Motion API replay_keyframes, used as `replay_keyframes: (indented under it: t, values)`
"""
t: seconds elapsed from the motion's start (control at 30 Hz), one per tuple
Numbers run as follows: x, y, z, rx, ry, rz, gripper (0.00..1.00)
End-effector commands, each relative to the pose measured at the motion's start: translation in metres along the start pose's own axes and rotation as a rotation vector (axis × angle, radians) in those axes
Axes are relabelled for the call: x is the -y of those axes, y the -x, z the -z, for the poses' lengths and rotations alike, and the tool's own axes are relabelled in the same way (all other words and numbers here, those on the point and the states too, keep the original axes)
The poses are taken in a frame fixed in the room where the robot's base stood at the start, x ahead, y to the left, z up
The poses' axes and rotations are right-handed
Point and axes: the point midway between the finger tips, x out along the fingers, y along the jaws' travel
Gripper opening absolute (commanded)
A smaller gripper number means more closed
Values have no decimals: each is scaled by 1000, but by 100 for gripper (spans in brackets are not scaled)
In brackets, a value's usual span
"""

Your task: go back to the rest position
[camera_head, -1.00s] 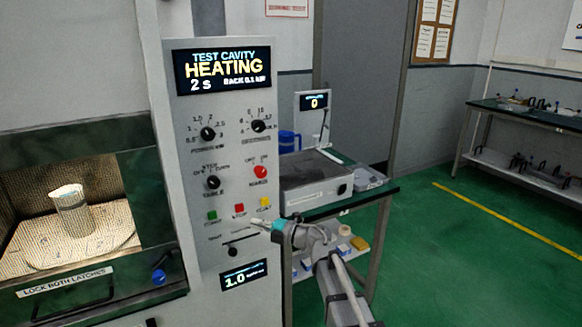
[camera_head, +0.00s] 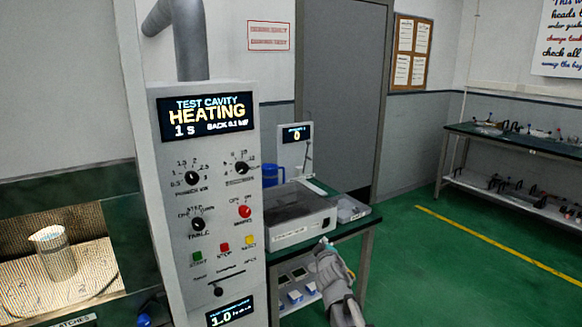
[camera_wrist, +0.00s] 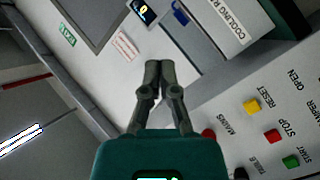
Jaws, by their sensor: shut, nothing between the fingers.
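My gripper (camera_head: 326,246) is shut and empty in the head view, in front of the side table and to the right of the control panel. In the wrist view my gripper (camera_wrist: 159,66) has its two fingertips together with nothing between them. The control panel (camera_head: 212,190) reads "TEST CAVITY HEATING 1 s" on its upper display. My gripper is apart from its buttons. The test cavity at the left is lit, with a beaker (camera_head: 54,253) standing inside on the turntable.
A side table holds a grey box (camera_head: 292,215), a blue mug (camera_head: 272,175) and a small display (camera_head: 297,135). A bench (camera_head: 520,143) stands along the far right wall. The green floor (camera_head: 450,260) at the right is clear.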

Motion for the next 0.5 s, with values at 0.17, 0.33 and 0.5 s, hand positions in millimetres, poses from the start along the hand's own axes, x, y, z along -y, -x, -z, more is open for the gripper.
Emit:
replay_keyframes:
  t: [0.17, 0.33, 0.5]
  values:
    - [-10, 20, -44, 235, -130, 21, 0]
    - [-8, 46, -84, 458, -251, 67, 0]
    - [2, 81, -114, 674, -365, 139, 0]
